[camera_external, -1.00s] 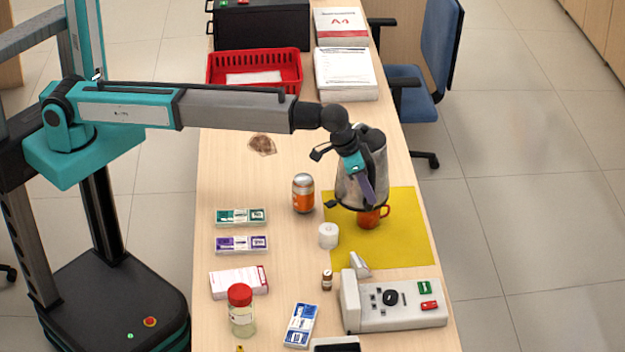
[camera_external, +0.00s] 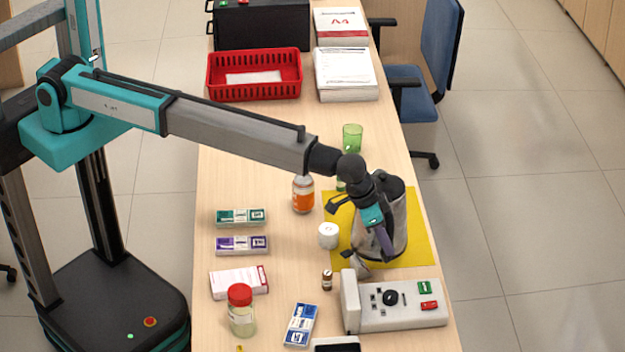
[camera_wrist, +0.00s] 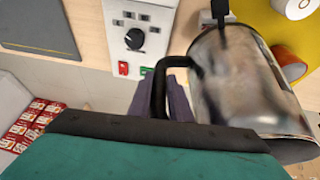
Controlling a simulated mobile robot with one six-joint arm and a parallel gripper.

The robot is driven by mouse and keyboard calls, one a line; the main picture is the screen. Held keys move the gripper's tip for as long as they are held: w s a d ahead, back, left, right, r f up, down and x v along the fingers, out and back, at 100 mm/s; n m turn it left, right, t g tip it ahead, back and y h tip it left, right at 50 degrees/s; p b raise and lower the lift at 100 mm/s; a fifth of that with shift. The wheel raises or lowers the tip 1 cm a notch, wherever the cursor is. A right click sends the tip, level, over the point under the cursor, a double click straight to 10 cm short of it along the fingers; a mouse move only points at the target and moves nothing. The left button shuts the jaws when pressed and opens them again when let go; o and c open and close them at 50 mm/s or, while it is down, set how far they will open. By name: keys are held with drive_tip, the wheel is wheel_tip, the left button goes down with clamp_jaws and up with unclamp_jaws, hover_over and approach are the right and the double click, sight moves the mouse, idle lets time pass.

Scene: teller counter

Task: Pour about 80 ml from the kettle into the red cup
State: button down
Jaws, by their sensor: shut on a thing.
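The metal kettle (camera_external: 396,228) with a dark lid is over the front part of the yellow mat (camera_external: 418,192) in the external view. It looks close to upright; I cannot tell whether its base touches the mat. My gripper (camera_external: 384,240) is shut on the kettle's dark handle, which also shows between the purple fingers (camera_wrist: 172,98) in the wrist view. The kettle body (camera_wrist: 245,90) fills the right of that view. The orange-red cup (camera_wrist: 284,64) shows on the mat beyond the kettle in the wrist view. The kettle and arm hide it in the external view.
A white device with a knob (camera_external: 415,318) stands just in front of the mat. A white roll (camera_external: 328,235) and an orange-labelled jar (camera_external: 303,196) stand left of the kettle. A green cup (camera_external: 352,137) is farther back. Small boxes (camera_external: 241,217) line the left.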

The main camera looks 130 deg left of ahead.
drive_tip(key=shift+w+d+r, duration=0.1)
drive_tip(key=shift+w, duration=0.05)
drive_tip(key=shift+r, duration=0.15)
